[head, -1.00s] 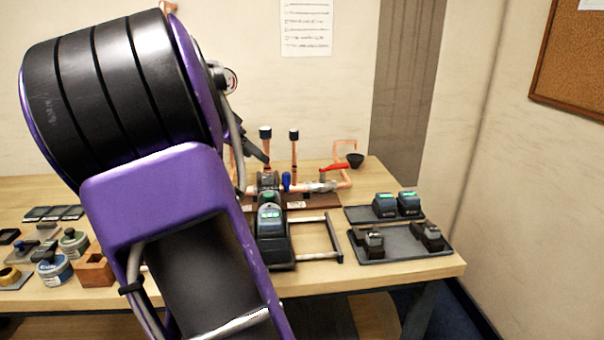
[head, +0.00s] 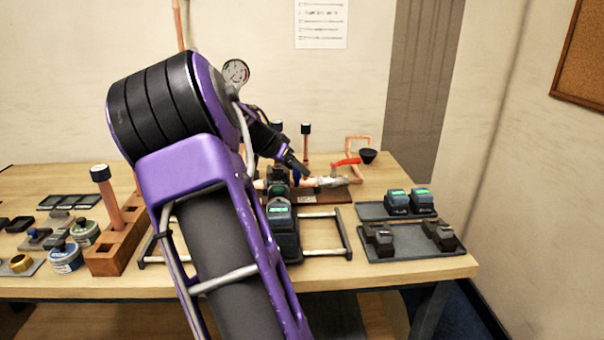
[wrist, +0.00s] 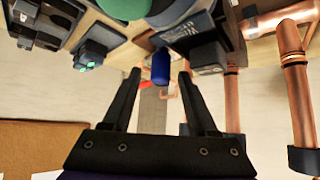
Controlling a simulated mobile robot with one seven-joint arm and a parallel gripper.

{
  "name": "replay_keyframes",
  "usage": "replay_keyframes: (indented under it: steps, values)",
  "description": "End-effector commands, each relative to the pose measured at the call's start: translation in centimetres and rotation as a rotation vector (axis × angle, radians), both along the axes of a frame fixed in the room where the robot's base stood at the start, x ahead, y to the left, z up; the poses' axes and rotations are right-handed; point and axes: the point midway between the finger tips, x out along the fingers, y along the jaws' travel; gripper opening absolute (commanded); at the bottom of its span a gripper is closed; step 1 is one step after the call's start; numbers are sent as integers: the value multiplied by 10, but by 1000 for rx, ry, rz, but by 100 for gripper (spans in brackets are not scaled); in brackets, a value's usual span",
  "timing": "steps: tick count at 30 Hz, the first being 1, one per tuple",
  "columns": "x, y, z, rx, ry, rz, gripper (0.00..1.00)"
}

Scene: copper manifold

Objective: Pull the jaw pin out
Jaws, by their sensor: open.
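The jaw pin appears to be the blue cylinder (wrist: 160,68) in the wrist view, seen against the dark press tool (wrist: 190,25). In the head view the blue pin (head: 296,176) shows small beside the copper pipework, partly hidden by my gripper (head: 298,166). In the wrist view my gripper (wrist: 160,75) is open, with one finger on each side of the pin. I see gaps between the fingers and the pin. Whether the fingertips reach its depth I cannot tell.
A copper manifold with a red-handled valve (head: 346,161) stands behind the tool. Metal rails (head: 322,253) flank the tool. A tray (head: 405,245) with dark jaws is at right. A wooden block (head: 118,245) holding copper pipe and several tins (head: 66,257) are at left.

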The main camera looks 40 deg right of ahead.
Motion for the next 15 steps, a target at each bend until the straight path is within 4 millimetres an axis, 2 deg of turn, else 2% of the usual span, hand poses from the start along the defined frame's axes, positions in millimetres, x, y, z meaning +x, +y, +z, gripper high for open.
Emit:
replay_keyframes:
  steps: [6,15]
  values:
    - [2,-23,-23,1,1,-1,59]
    - [3,-29,-30,1,0,1,59]
